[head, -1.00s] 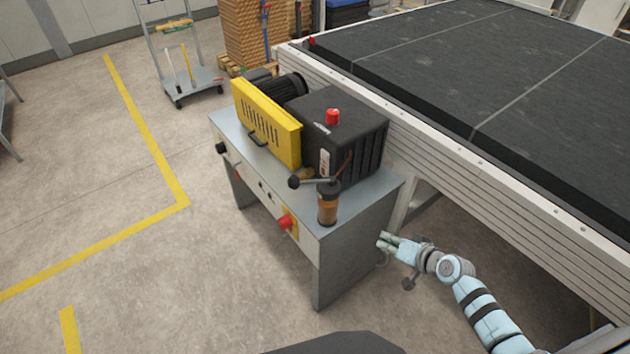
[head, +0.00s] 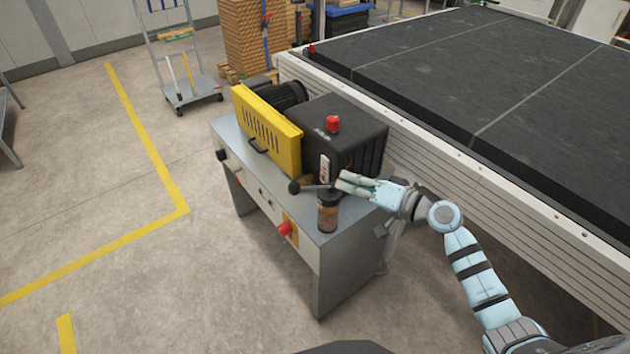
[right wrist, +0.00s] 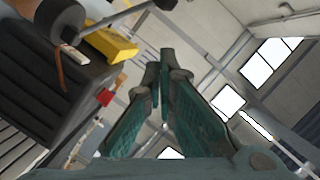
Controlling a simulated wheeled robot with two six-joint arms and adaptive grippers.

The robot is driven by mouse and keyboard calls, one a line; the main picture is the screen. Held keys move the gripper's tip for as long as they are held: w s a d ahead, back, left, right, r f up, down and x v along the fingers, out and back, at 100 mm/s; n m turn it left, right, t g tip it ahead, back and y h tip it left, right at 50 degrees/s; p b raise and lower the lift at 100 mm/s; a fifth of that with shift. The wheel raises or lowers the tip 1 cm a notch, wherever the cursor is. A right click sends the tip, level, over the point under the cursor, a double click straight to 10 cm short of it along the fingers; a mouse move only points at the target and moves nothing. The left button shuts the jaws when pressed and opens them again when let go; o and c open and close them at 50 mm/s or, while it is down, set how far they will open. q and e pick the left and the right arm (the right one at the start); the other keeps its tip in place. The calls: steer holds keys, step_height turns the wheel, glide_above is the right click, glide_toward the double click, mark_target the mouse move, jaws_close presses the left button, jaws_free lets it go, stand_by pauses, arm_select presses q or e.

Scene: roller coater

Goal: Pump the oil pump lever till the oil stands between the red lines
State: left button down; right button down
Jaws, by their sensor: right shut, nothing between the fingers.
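The oil pump (head: 327,217), a small brown cylinder with a dark top, stands on the grey bench's near right corner. Its lever (head: 313,187) sticks out to the left and ends in a black ball knob (head: 294,187). In the right wrist view, the pump (right wrist: 48,20) and lever (right wrist: 118,18) are at the upper left. A pale gauge strip (head: 325,168) with reddish marks is on the black housing; its oil level is too small to read. My right gripper (head: 343,182) is shut and empty, by the pump top, right of the knob. My left gripper is out of view.
The black ribbed housing (head: 362,142) with a red cap (head: 333,123) stands right behind my right gripper. A yellow guard (head: 266,128) is farther left on the bench (head: 345,255). A large dark-topped conveyor (head: 480,90) runs along the right. The floor at left is open.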

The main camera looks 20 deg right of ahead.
mark_target(313, 187)
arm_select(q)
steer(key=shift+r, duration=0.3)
arm_select(e)
steer(key=w+a+f, duration=0.3)
steer(key=w+a, duration=0.2)
steer(key=a, duration=0.1)
steer(key=shift+w+a+f, duration=0.15)
steer(key=shift+a, duration=0.2)
steer(key=shift+f, duration=0.1)
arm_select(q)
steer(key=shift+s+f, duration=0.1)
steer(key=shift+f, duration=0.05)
arm_select(e)
steer(key=shift+a+f+n, duration=0.2)
steer(key=shift+n, duration=0.1)
